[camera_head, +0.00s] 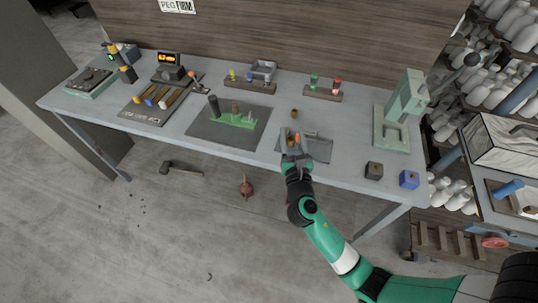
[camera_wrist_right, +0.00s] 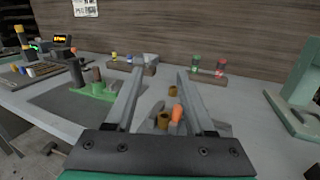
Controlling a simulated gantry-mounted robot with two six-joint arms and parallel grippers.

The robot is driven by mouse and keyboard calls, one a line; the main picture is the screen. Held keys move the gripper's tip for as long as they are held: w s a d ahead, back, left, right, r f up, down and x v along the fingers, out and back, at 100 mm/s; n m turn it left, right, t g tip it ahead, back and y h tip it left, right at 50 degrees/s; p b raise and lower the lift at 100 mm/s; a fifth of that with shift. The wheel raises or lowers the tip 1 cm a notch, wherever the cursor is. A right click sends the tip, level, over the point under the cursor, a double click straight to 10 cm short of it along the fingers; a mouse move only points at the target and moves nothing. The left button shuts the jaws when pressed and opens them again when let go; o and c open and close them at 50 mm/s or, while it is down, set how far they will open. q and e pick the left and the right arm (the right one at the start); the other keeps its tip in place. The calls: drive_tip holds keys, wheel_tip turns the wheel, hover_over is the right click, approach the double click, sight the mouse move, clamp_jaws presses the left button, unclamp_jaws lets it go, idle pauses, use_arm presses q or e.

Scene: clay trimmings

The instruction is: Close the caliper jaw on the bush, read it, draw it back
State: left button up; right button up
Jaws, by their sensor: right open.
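My right gripper (camera_head: 295,150) reaches over the front of the bench onto a dark grey mat (camera_head: 321,150). In the right wrist view its two fingers (camera_wrist_right: 160,76) are open and apart, with nothing gripped. Between them, beyond the palm, are a small brass bush-like cylinder (camera_wrist_right: 163,121) and an upright orange-tipped grey piece (camera_wrist_right: 177,113), seemingly the caliper jaw's tab. A second brass cylinder (camera_wrist_right: 173,90) stands farther back; it also shows in the head view (camera_head: 294,113). The caliper is largely hidden by my gripper. My left gripper is not in view.
A green press-like stand (camera_head: 392,120) is right of the mat, with dark (camera_head: 374,170) and blue (camera_head: 409,179) blocks in front. Left is a mat with a green fixture (camera_head: 235,121). A lit orange display (camera_head: 168,60) stands at back left. The front right bench top is partly clear.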

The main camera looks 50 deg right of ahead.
drive_tip(key=shift+g, duration=0.4)
drive_tip(key=f, duration=0.2)
drive_tip(key=s+f+b, duration=0.1)
drive_tip(key=f, duration=0.2)
drive_tip(key=f+b, duration=0.1)
drive_tip(key=f, duration=0.2)
drive_tip(key=shift+s+d, duration=0.15)
drive_tip(key=shift+s, duration=0.25)
drive_tip(key=shift+s+d+f+b, duration=0.85)
drive_tip(key=shift+d+f, duration=0.1)
drive_tip(key=shift+f, duration=0.1)
drive_tip(key=shift+d+r, duration=0.1)
drive_tip(key=shift+w, duration=0.15)
drive_tip(key=b+x, duration=0.2)
drive_tip(key=x, duration=0.8)
drive_tip(key=shift+b, duration=0.4)
drive_tip(key=shift+w+d, duration=0.45)
drive_tip(key=shift+d, duration=0.05)
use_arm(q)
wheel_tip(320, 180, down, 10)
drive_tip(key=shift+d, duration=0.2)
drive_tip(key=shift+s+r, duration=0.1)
use_arm(e)
drive_tip(key=shift+c, duration=0.3)
clamp_jaws()
